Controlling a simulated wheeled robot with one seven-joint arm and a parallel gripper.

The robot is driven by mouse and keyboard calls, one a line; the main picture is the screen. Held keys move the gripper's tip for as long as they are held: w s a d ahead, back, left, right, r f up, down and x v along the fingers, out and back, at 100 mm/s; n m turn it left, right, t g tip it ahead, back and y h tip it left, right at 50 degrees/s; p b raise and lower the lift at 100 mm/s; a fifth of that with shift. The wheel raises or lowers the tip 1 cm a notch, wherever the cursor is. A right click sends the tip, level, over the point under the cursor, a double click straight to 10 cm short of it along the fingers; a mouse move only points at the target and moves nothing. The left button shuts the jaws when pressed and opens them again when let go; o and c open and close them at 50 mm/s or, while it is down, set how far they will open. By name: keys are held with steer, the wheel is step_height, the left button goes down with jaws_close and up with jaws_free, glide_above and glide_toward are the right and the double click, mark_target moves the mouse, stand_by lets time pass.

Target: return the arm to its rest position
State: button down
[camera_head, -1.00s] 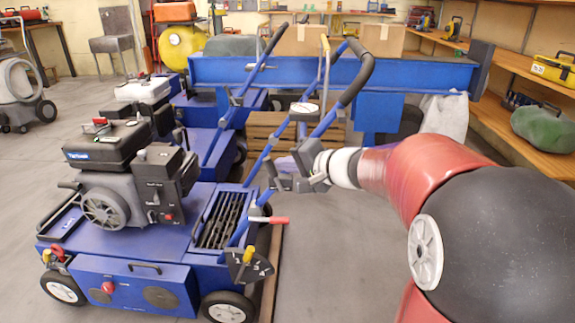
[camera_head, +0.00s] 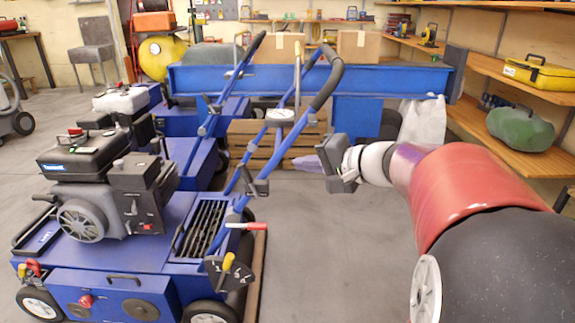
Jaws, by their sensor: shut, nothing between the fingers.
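My red and black arm comes in from the lower right and reaches toward the middle of the view. My gripper (camera_head: 333,165) is at its end, beside the handlebar of the nearest blue aerator (camera_head: 130,255) and to its right. A gap shows between the gripper and the handlebar (camera_head: 322,97). The fingers are small and partly hidden by the gripper's own body. The gripper appears shut and empty.
More blue aerators (camera_head: 195,150) stand in a row behind the nearest. A wide blue machine (camera_head: 300,78), a wooden crate (camera_head: 262,145) and a white sack (camera_head: 422,122) are behind my gripper. Shelves (camera_head: 500,75) line the right wall. Grey floor (camera_head: 320,250) is clear in the middle.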

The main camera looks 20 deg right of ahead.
steer(key=s+a+f+n+g+h+p, duration=0.1)
steer(key=s+a+f+n+g, duration=0.1)
steer(key=s+a+g, duration=0.3)
steer(key=s+a+f+n+h+p, duration=0.1)
steer(key=s+a+f+n, duration=0.15)
steer(key=s, duration=0.55)
steer(key=s+d+f+n+h, duration=0.1)
steer(key=s+f+n+h, duration=0.1)
steer(key=s+h, duration=0.1)
steer(key=s+f+n+h, duration=0.1)
steer(key=s+h, duration=0.2)
steer(key=s, duration=0.3)
steer(key=shift+s+d+f+n+g+p, duration=0.3)
steer(key=shift+d+f+n+g+p, duration=0.05)
steer(key=shift+d+f+g+p, duration=0.05)
steer(key=shift+a, duration=0.1)
